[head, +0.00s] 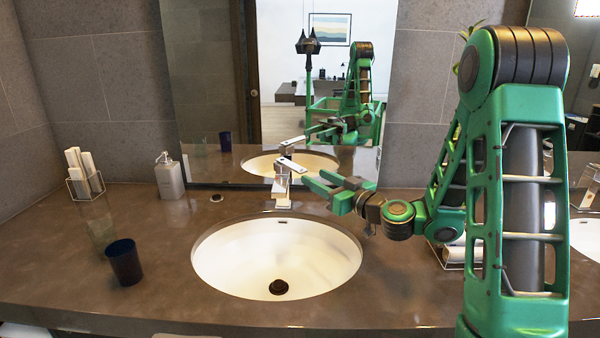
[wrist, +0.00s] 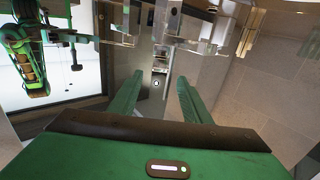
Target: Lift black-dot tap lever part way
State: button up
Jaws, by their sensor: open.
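The chrome tap (head: 282,188) stands behind the white basin, with its flat lever (head: 289,164) on top. In the wrist view, a small black dot shows on the pale metal lever (wrist: 156,83), in the gap between my fingertips. The dot is too small to make out in the head view. My green gripper (head: 312,176) is open and empty, just right of the tap, its fingers pointing left towards it. In the wrist view both fingers (wrist: 160,76) are spread apart. I see no clear contact with the lever.
The white basin (head: 225,262) lies below my gripper. A dark blue cup (head: 124,263), a soap dispenser (head: 169,178) and a holder with rolled towels (head: 84,175) stand on the left of the brown counter (head: 60,265). The mirror (head: 215,80) rises close behind the tap.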

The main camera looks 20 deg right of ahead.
aim_at(305, 171)
jog(key=x, duration=0.8)
jog(key=shift+w+a, duration=0.1)
jog(key=shift+w, duration=0.05)
jog(key=shift+c, duration=0.4)
jog(key=c, duration=1)
grip_shut()
